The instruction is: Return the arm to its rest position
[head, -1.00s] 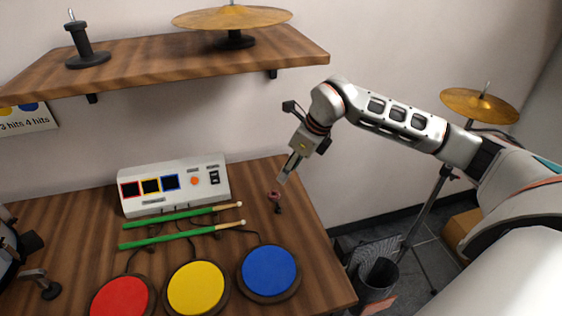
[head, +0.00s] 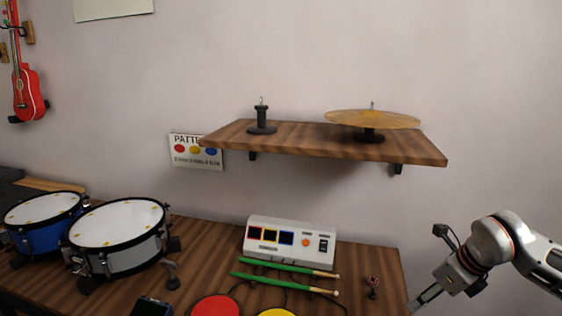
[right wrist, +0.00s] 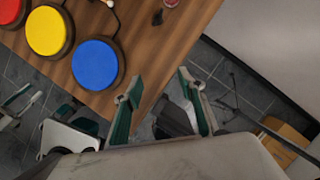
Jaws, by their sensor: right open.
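My right arm (head: 535,255) comes in from the right edge of the head view. Its gripper (head: 418,302) hangs low, just off the right end of the wooden table (head: 378,262). In the right wrist view the two fingers of the gripper (right wrist: 160,92) stand apart. Nothing is held between them; the table's edge and the floor show beyond. My left gripper cannot be made out in either view.
A wooden shelf (head: 300,140) with a cymbal (head: 372,118) is above the table. A white control box (head: 290,240), green sticks (head: 285,281), drums (head: 118,230) and a blue pad (right wrist: 97,64) are on the table. A dark object (head: 152,306) at the bottom is unclear.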

